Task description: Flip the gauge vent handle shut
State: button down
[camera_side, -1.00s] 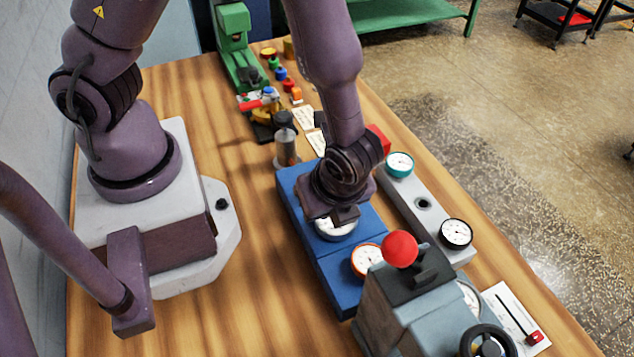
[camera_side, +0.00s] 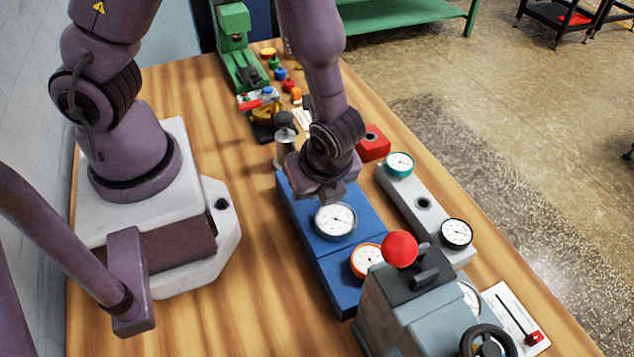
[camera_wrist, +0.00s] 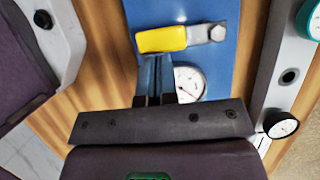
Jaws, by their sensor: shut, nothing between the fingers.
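The vent handle (camera_wrist: 162,39) shows in the wrist view as a yellow grip on a grey lever. The lever runs right to a hex bolt (camera_wrist: 217,32) on the blue panel (camera_wrist: 205,60). My gripper (camera_wrist: 155,62) is shut and empty, with its fingertips just below the yellow grip in that view. I cannot tell whether they touch it. In the side view my gripper (camera_side: 326,196) is over the blue panel (camera_side: 335,285), behind a white-faced gauge (camera_side: 335,221). The handle is hidden there by my wrist.
An orange-rimmed gauge (camera_side: 366,260) sits on the panel's near part. A grey block with a red ball knob (camera_side: 399,248) stands in front. A grey strip (camera_side: 404,200) with teal and black gauges lies right. A metal cylinder (camera_side: 286,150) and red block (camera_side: 374,143) stand behind.

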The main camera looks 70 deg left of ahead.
jog(key=shift+s+a, duration=0.2)
jog(key=shift+a, duration=0.35)
jog(key=shift+s+a, duration=0.15)
jog(key=shift+a, duration=1.15)
jog(key=shift+w+a, duration=0.2)
jog(key=shift+a, duration=0.7)
jog(key=shift+w+a, duration=0.4)
jog(key=shift+a, duration=0.25)
jog(key=shift+w+a+m+t, duration=0.4)
jog(key=shift+w+m+t, duration=0.05)
jog(key=shift+m, duration=0.7)
jog(key=shift+w+a+m+t, duration=0.35)
jog(key=shift+w+m+t, duration=0.1)
jog(key=shift+m, duration=0.7)
